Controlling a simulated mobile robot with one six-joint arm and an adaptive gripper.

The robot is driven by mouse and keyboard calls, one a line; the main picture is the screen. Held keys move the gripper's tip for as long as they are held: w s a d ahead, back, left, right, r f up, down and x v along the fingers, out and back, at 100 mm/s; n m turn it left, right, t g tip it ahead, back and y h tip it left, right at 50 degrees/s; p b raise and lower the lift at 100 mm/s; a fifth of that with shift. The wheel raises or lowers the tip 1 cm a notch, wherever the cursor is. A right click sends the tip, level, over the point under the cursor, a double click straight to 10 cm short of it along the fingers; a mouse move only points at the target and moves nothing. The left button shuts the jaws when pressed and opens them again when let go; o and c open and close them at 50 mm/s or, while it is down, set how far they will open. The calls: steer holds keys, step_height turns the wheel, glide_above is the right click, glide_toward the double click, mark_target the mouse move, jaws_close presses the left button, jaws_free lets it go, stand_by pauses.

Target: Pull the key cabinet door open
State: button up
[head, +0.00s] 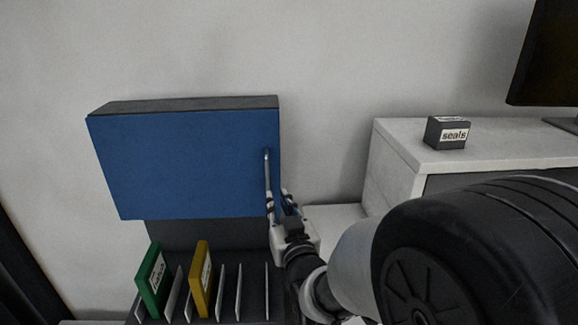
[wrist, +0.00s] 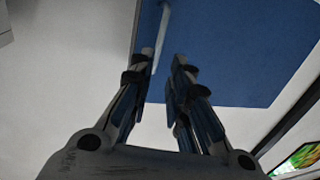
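The key cabinet (head: 190,106) is a dark box on the wall with a blue door (head: 180,165). The door looks shut, with no gap visible at its edges. A grey vertical bar handle (head: 267,170) is near the door's right edge; it also shows in the wrist view (wrist: 161,35). My gripper (head: 280,205) is at the handle's lower part, coming from below right. In the wrist view my fingers (wrist: 164,62) are apart, with the handle's end close beside the left finger. Whether they touch is unclear.
Below the cabinet is a dark rack with thin dividers (head: 237,290), a green folder (head: 152,280) and a yellow folder (head: 200,278). At right a pale cabinet (head: 400,150) carries a dark "seals" box (head: 447,133) and a monitor (head: 548,55). The wall left of the door is clear.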

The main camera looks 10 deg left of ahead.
mark_target(268, 177)
steer(key=x, duration=1.3)
steer(key=shift+w, duration=0.25)
jaws_close()
